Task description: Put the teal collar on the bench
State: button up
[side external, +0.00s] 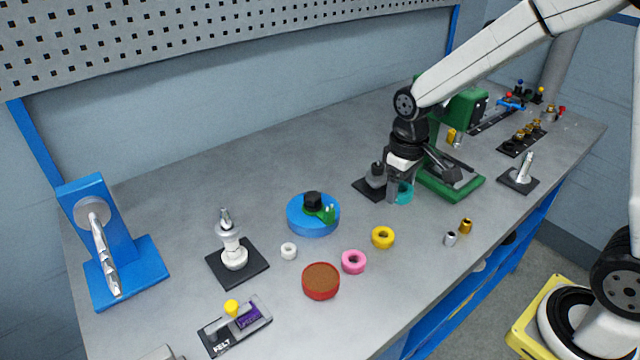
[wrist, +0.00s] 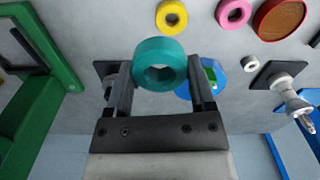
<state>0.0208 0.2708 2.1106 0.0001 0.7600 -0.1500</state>
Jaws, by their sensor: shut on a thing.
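The teal collar (side external: 404,193) is a thick ring at the tip of my gripper (side external: 399,184), low over the bench (side external: 345,190) at its right half. In the wrist view the teal collar (wrist: 160,50) sits between the two dark fingers of my gripper (wrist: 161,72), which are shut on its sides. Its hole faces the wrist camera. I cannot tell whether its underside touches the bench or hangs just above it.
A dark stand with a post (side external: 374,183) is close left of my gripper, and a green press (side external: 450,180) close right. A yellow ring (side external: 382,238), a pink ring (side external: 353,262) and a blue round base (side external: 313,222) lie nearer the front. Bare bench lies between them.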

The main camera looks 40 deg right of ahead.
jog(key=w+f, duration=0.3)
jog(key=w, duration=0.4)
send_over(354, 210)
jog(key=s, duration=0.1)
notch_tip(354, 210, down, 5)
jog(key=shift+r, duration=0.1)
jog(key=shift+w+f, duration=0.25)
jog(key=shift+f, duration=0.1)
jog(key=shift+w+f, duration=0.2)
jog(key=shift+f, duration=1.65)
jog(key=shift+f, duration=0.1)
jog(key=o, duration=1)
